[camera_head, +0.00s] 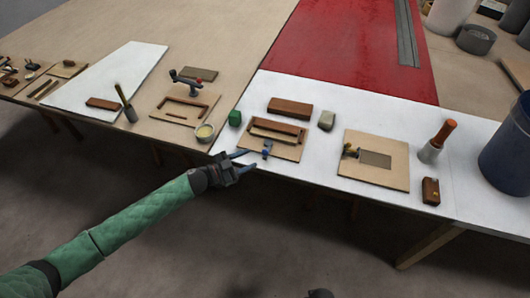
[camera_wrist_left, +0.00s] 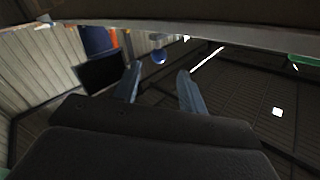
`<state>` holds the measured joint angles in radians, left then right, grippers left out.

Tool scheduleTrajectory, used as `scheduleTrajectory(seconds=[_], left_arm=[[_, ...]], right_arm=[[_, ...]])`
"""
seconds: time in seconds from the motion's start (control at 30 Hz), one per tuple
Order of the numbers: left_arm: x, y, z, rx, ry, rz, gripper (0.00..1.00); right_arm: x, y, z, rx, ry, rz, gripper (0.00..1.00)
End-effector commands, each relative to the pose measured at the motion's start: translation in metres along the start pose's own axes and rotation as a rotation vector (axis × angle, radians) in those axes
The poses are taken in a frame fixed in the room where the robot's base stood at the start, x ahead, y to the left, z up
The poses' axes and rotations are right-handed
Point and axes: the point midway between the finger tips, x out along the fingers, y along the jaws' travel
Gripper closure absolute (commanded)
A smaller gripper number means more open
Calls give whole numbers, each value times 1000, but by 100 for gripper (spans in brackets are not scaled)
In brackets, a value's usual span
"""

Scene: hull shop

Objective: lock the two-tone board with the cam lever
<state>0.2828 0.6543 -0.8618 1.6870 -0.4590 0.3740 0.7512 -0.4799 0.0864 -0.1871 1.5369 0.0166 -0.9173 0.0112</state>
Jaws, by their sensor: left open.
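A tan board with dark red-brown bars (camera_head: 286,149) lies at the front edge of the white bench and looks like the two-tone board. A small blue lever (camera_head: 267,149) stands at its front side; I take it for the cam lever. Its locked or unlocked position cannot be told. My left gripper (camera_head: 249,160) is open, just left of and in front of the lever, at the bench edge. In the left wrist view, the open fingers (camera_wrist_left: 160,72) have a round blue knob (camera_wrist_left: 158,56) beyond and between them, not gripped. My right gripper is not clearly in view.
Open floor lies in front.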

Motion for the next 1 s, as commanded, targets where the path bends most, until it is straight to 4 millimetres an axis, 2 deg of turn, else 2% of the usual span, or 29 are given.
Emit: scheduleTrajectory(seconds=[0.2, 0.3, 0.6, 0.8, 1.0], left_arm=[[7, 0, -1, 2, 7, 23, 58], [19, -1, -2, 1, 7, 22, 58], [59, 1, -2, 1, 6, 21, 58], [73, 1, -1, 2, 5, 21, 58], [76, 1, 0, 3, 5, 21, 58]], right_arm=[[-3, -7, -6, 5, 17, -7, 64], [14, 7, -4, -5, 20, 10, 64], [43, 16, 15, -14, 36, 22, 64], [54, 20, 22, -17, 43, 26, 64], [58, 21, 24, -18, 44, 27, 64]])
